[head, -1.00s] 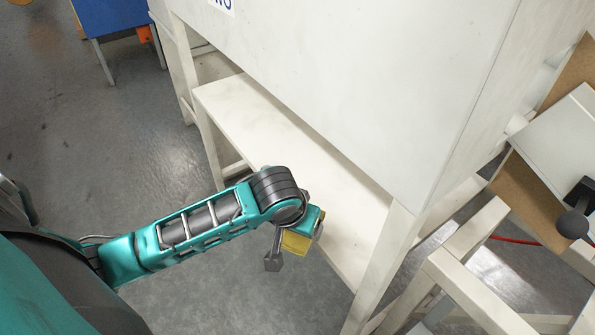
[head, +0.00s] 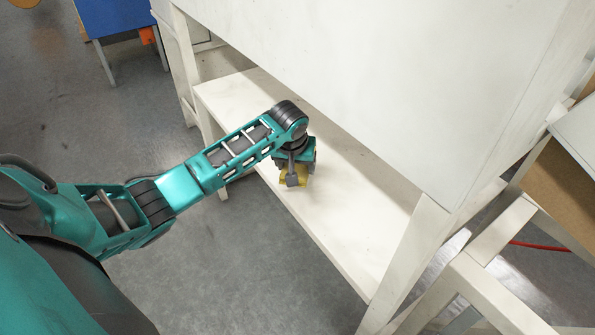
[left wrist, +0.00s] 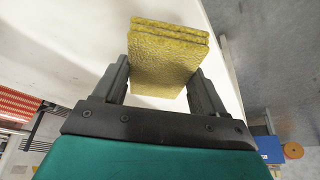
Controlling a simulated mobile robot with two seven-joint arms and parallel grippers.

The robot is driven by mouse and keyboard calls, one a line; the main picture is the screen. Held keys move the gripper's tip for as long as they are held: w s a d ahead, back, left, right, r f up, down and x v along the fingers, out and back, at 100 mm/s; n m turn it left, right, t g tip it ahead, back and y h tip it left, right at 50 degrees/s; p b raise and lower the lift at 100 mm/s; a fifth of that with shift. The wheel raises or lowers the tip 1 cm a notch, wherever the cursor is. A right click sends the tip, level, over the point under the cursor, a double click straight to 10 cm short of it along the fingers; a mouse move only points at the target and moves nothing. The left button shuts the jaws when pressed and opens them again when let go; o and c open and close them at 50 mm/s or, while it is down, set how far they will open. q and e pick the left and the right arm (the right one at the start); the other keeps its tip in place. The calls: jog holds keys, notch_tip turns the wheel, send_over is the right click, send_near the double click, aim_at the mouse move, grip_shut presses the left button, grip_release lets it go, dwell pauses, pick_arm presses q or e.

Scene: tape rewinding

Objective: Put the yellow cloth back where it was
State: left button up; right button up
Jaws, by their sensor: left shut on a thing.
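The folded yellow cloth (left wrist: 165,62) is between the two fingers of my left gripper (left wrist: 162,85) in the left wrist view. The gripper is shut on it. In the head view the cloth (head: 303,184) shows partly below my left gripper (head: 297,172), over the white lower shelf (head: 345,222) of the bench. The gripper hides part of the cloth there. I cannot tell whether the cloth touches the shelf. My right gripper is not in view.
A white leg (head: 408,260) is at the shelf's right end. The shelf is bare on both sides of my gripper. A white frame (head: 490,285) stands at the lower right, with a red cable (head: 540,246) on the floor behind.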

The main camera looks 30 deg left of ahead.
aim_at(296, 165)
pick_arm(q)
jog(key=shift+w+a, duration=0.35)
jog(key=shift+w, duration=0.55)
jog(key=shift+f+b, duration=0.55)
jog(key=shift+f, duration=1.2)
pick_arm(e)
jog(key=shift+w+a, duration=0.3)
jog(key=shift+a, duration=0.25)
pick_arm(q)
jog(key=shift+f, duration=0.2)
jog(key=o, duration=1)
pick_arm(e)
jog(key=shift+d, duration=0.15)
pick_arm(q)
jog(key=p+v, duration=0.2)
jog(key=v, duration=0.5)
jog(key=shift+s+r, duration=0.1)
jog(key=shift+r, duration=0.3)
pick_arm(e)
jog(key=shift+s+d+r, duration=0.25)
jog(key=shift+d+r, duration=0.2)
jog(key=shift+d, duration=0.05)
